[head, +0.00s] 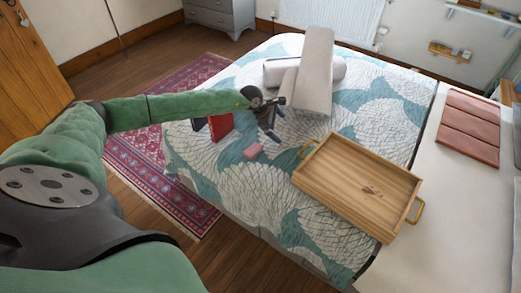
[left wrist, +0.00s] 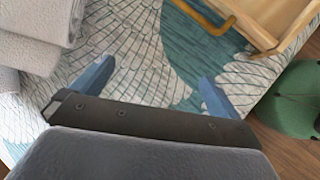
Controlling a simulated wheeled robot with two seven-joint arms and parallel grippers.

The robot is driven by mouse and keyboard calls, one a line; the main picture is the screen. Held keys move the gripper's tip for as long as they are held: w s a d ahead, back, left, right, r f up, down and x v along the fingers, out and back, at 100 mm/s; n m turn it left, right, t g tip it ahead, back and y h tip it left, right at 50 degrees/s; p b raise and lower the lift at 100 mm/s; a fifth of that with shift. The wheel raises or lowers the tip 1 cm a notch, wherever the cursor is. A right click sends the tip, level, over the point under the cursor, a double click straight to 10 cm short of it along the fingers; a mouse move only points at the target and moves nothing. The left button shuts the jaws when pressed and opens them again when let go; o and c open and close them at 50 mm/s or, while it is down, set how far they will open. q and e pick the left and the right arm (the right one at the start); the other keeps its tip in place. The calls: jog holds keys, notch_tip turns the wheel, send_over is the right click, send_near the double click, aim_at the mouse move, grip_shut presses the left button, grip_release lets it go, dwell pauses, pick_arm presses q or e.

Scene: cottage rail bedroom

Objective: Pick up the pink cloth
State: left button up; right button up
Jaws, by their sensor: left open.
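The pink cloth (head: 254,150) is a small folded pink piece on the patterned bedspread in the head view, left of the wooden tray. My left gripper (head: 272,124) is above the bed, a little beyond the cloth and to its right in the picture, apart from it. In the left wrist view the left gripper (left wrist: 155,86) has its two blue fingers wide apart, with only bedspread between them. The cloth does not show in the left wrist view. My right gripper is not in view.
A wooden tray (head: 335,195) with handles lies on the bed (head: 232,190), right of the cloth. A red object (head: 220,127) stands to the cloth's left. Grey-white rolled bedding (head: 316,75) lies behind. The bedspread in front of the cloth is clear.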

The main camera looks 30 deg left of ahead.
aim_at(253, 148)
pick_arm(q)
jog(key=s+a+f+m+g+y, duration=0.1)
jog(key=s+a, duration=0.1)
jog(key=s+a+f+m+g+y, duration=0.1)
jog(key=s+a+g+y, duration=0.1)
jog(key=a, duration=0.1)
jog(key=s+a+f+m+g+y, duration=0.1)
jog(key=s+a+m, duration=0.1)
jog(key=shift+s+a+f+g+y, duration=0.25)
jog(key=shift+s+a+g+y, duration=0.05)
jog(key=shift+s+a+y, duration=0.1)
jog(key=shift+s+a+m, duration=0.1)
jog(key=shift+m, duration=0.2)
jog(key=shift+f, duration=0.25)
notch_tip(253, 148, down, 2)
jog(key=shift+p, duration=0.6)
jog(key=f+p, duration=0.2)
jog(key=f, duration=0.1)
jog(key=f+p, duration=0.1)
jog(key=shift+w+f, duration=0.2)
jog(key=shift+w, duration=0.05)
jog(key=shift+f, duration=0.45)
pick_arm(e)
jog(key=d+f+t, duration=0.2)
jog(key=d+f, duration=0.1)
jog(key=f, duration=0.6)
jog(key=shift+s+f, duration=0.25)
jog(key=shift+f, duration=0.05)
pick_arm(q)
jog(key=shift+c, duration=0.2)
